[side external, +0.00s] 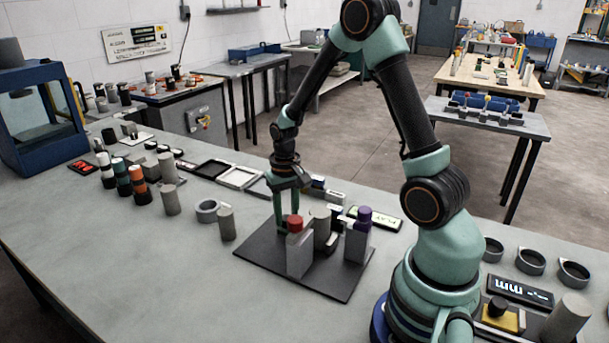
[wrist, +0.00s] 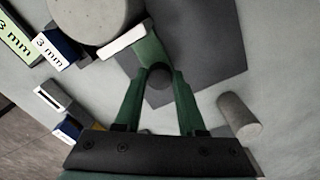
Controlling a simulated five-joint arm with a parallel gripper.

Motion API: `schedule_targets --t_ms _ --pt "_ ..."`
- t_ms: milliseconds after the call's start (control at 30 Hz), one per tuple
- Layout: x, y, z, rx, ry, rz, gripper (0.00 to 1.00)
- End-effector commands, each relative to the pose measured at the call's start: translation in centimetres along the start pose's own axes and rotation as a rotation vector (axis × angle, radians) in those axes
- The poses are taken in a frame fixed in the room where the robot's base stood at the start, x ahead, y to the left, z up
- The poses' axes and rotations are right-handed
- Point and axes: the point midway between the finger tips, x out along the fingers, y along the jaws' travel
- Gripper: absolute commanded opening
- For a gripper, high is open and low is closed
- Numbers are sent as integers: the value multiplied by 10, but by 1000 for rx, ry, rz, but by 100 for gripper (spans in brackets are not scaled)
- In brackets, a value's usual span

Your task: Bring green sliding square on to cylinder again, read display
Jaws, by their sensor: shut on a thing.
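My gripper (side external: 286,207) points down over the dark plate, just behind the red-topped block. In the wrist view its two green fingers (wrist: 158,82) close on a small dark round piece at the end of the green sliding square (wrist: 150,48). The green part reaches toward a white-faced jaw beside the large grey cylinder (wrist: 95,12). I cannot tell whether they touch. In the side view the grey cylinder (side external: 321,229) stands upright on the plate. The pale green display (side external: 375,218) lies behind it; its wrist-view face (wrist: 16,38) reads "3 mm", partly cut off.
On the dark plate (side external: 262,252) stand a red-topped block (side external: 300,254) and a purple-topped block (side external: 357,240). A loose grey cylinder (side external: 226,224) and a ring (side external: 207,210) are to the left. The bench's front left is clear.

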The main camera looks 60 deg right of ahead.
Motion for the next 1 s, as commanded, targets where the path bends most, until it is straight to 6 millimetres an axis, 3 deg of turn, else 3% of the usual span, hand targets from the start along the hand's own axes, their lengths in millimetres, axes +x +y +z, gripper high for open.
schedule_targets --t_ms 33,100,433,567,1000 --pt "-1 0 -1 -1 2 0 43" --pt "-1 0 -1 0 2 0 69" --pt "-1 0 0 0 1 0 69" --pt "-10 0 -1 0 4 -1 69" --pt "-93 0 -2 0 6 -2 69"
